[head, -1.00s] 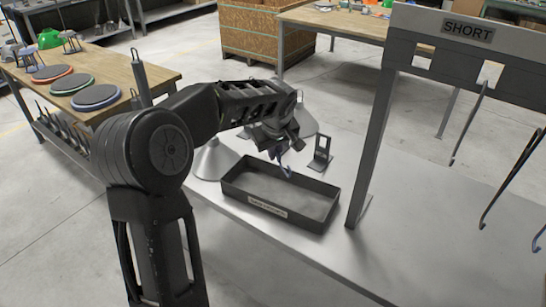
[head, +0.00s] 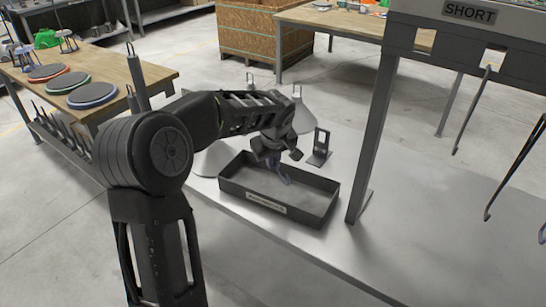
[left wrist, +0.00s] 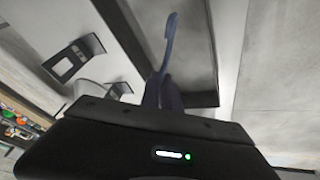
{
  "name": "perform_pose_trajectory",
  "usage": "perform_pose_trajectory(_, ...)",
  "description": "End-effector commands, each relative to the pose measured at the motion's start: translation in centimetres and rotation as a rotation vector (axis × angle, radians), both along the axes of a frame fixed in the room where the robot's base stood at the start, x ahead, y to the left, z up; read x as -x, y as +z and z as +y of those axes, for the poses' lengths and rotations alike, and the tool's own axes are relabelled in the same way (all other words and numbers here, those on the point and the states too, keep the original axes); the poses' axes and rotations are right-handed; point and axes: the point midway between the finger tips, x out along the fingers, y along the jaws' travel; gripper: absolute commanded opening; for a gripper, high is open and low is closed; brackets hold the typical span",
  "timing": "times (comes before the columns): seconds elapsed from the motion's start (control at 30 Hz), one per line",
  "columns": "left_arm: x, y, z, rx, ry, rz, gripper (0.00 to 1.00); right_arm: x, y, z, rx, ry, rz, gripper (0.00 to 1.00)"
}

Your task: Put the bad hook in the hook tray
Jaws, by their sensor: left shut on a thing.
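My left gripper (head: 273,160) is shut on a bluish-grey hook (head: 282,174). The hook hangs from the fingers over the dark hook tray (head: 320,217), and its lower end is near the tray's inside; I cannot tell whether it touches the floor. In the left wrist view the hook (left wrist: 165,50) sticks out past the gripper (left wrist: 160,98), with the tray's wall (left wrist: 125,30) beside it. The tray's visible inside looks empty, and its label faces front. My right gripper is not in view.
A dark stand (head: 321,148) and grey conical hoods (head: 304,118) are behind the tray. A rack marked SHORT (head: 468,12) with hanging hooks (head: 515,170) is at the right, its post (head: 370,145) close to the tray.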

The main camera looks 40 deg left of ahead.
Motion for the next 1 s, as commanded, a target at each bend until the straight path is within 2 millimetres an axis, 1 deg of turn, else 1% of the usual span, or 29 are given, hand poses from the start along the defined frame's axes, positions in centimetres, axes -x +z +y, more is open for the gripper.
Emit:
perform_pose_trajectory(0.03,0.0,-0.5,0.01,0.0,0.0,0.0,0.0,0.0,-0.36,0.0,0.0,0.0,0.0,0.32)
perform_pose_trajectory(0.1,-0.02,-0.71,0.0,0.001,0.001,-0.001,0.0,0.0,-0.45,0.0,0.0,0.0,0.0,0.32)
perform_pose_trajectory(0.4,-0.03,-0.72,-0.02,0.0,0.0,-0.001,0.0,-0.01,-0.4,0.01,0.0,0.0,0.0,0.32)
perform_pose_trajectory(0.43,-0.02,-0.72,-0.02,0.0,0.0,-0.001,0.08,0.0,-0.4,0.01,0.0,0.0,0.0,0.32)
perform_pose_trajectory(0.7,-0.02,-0.72,-0.02,0.0,0.0,-0.001,0.3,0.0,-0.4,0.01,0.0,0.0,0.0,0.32)
perform_pose_trajectory(1.0,0.02,-0.65,-0.05,0.0,0.0,-0.001,0.31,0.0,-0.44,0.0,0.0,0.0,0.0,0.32)
